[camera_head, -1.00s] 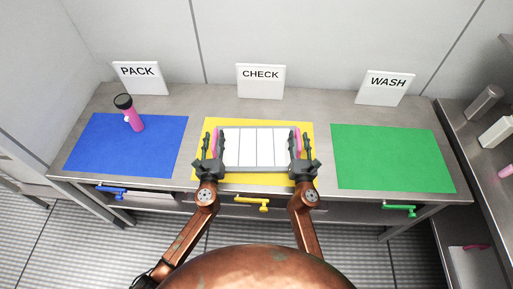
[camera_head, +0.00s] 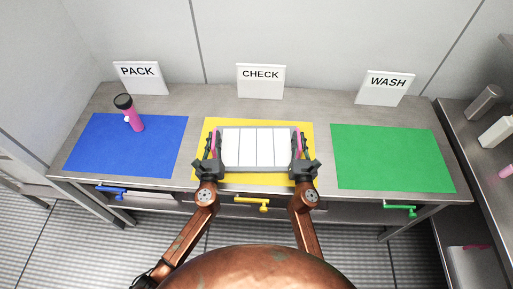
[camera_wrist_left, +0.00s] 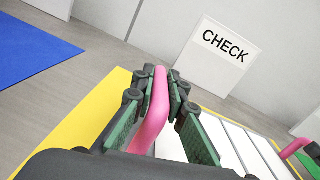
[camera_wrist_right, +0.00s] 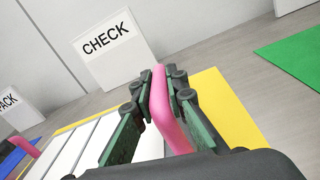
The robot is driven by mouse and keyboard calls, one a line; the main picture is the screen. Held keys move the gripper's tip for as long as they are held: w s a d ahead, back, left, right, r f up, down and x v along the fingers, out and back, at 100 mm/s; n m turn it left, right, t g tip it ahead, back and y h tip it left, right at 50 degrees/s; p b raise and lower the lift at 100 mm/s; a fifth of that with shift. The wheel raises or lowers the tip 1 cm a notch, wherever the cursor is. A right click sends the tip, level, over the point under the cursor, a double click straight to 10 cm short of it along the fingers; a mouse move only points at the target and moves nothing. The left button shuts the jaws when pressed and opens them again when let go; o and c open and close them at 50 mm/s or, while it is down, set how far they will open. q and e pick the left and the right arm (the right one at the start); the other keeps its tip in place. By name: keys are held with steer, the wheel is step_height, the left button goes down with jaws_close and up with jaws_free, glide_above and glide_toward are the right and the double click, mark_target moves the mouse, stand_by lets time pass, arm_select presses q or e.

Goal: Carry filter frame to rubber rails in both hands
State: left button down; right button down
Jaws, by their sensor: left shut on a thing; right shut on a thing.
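The filter frame (camera_head: 255,148) is a grey frame with white panels and a pink handle at each side. It is over the yellow mat in the middle of the table; I cannot tell whether it touches the mat. My left gripper (camera_head: 212,150) is shut on the left pink handle (camera_wrist_left: 152,122). My right gripper (camera_head: 299,150) is shut on the right pink handle (camera_wrist_right: 166,115). Both handles show between the fingers in the wrist views. I cannot make out any rubber rails; the frame covers much of the yellow mat (camera_head: 265,122).
A blue mat (camera_head: 115,150) lies at the left with a pink bottle (camera_head: 135,120) on its back edge. A bare green mat (camera_head: 390,160) lies at the right. PACK (camera_head: 140,77), CHECK (camera_head: 261,81) and WASH (camera_head: 385,88) signs stand along the back.

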arm_select(q)
steer(key=shift+d+r, duration=0.1)
arm_select(e)
steer(key=shift+r, duration=0.15)
